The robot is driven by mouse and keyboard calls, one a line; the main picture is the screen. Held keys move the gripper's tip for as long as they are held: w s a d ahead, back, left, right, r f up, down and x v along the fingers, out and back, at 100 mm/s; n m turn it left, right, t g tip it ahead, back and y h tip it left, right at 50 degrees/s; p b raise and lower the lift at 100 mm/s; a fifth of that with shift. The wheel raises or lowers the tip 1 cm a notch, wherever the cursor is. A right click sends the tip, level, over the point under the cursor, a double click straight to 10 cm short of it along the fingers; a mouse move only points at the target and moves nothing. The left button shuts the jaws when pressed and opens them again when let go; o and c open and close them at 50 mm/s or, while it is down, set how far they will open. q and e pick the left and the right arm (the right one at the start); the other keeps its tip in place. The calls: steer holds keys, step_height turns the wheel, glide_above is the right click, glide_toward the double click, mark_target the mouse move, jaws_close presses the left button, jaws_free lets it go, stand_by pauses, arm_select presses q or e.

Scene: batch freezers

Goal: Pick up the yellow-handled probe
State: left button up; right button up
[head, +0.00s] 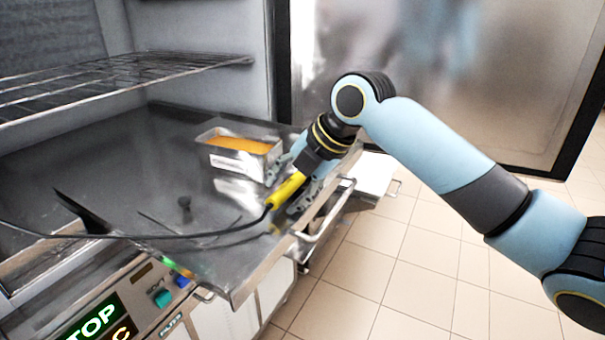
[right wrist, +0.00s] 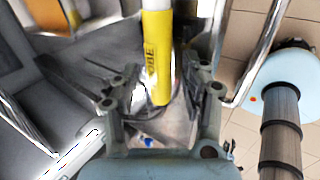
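The yellow-handled probe (head: 287,190) is over the right part of the steel worktop in the head view, with a black cable running from its lower end to the left. In the right wrist view its yellow handle (right wrist: 157,60), with dark lettering, lies between the two fingers. My right gripper (head: 299,186) is around the handle. In the right wrist view its fingers (right wrist: 161,92) stand apart, with a visible gap on each side of the handle. Whether the handle touches the worktop is unclear. My left gripper is not in view.
A metal pan of orange contents (head: 240,146) stands behind the probe. A wire shelf (head: 110,82) hangs at upper left. The worktop (head: 170,150) has a raised rail (head: 325,212) at its right edge. A lit control panel (head: 130,305) is in front. Tiled floor is clear at right.

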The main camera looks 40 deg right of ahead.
jaws_close()
stand_by(0.3)
